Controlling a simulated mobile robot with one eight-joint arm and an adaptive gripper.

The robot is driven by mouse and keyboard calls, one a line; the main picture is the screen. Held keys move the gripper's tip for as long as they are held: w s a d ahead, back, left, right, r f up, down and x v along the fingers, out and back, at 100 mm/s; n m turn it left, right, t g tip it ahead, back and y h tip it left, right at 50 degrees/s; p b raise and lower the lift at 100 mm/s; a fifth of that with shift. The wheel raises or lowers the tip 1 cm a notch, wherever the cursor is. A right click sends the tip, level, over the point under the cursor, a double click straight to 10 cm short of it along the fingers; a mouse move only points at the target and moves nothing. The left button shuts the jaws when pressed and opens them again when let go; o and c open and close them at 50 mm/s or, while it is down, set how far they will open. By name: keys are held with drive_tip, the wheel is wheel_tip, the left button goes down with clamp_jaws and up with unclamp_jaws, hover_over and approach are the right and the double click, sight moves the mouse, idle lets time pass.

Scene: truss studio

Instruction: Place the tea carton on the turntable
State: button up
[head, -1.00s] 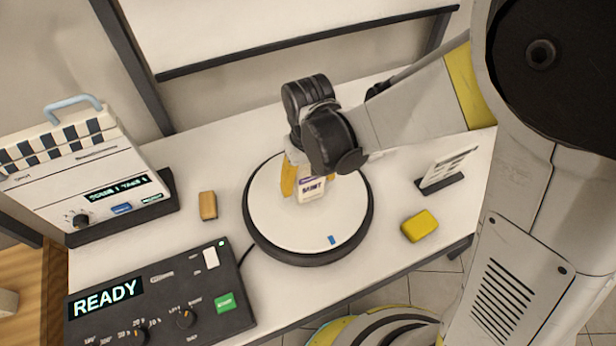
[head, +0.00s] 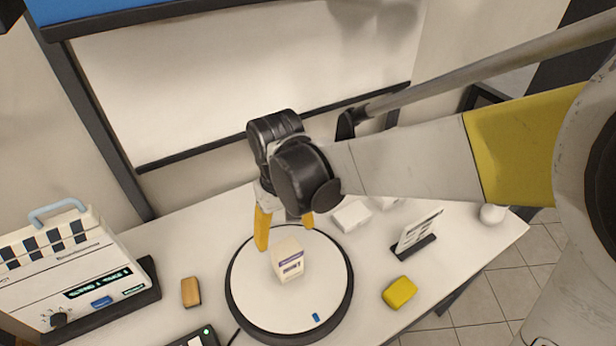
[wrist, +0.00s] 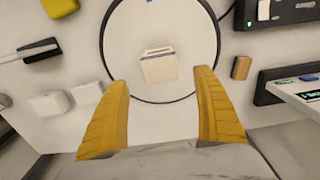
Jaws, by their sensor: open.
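The tea carton (head: 288,261), a small cream box with a purple label, stands on the white disc of the turntable (head: 325,262), near its middle. The carton also shows in the wrist view (wrist: 159,68), on the turntable (wrist: 190,30). My gripper (head: 284,232) has yellow fingers spread wide, with nothing between them. It is above and behind the carton in the head view. In the wrist view my gripper (wrist: 162,85) has a clear gap between its fingertips, and the carton is seen beyond it, apart from both fingers.
A yellow block (head: 399,292) and a small sign (head: 418,233) lie right of the turntable. A wooden block (head: 191,292) and a clapper-topped device (head: 70,265) are left. White boxes (head: 352,215) sit behind. A blue mark (head: 316,317) is on the disc.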

drive_tip(key=s+d+r+m+t, duration=0.2)
drive_tip(key=s+d+r+t, duration=0.1)
drive_tip(key=d, duration=0.7)
drive_tip(key=s+d+r+m+t, duration=0.3)
drive_tip(key=d+r, duration=0.3)
drive_tip(key=d, duration=0.4)
drive_tip(key=shift+d+r+t, duration=0.2)
drive_tip(key=shift+t, duration=0.4)
drive_tip(key=shift+s, duration=0.1)
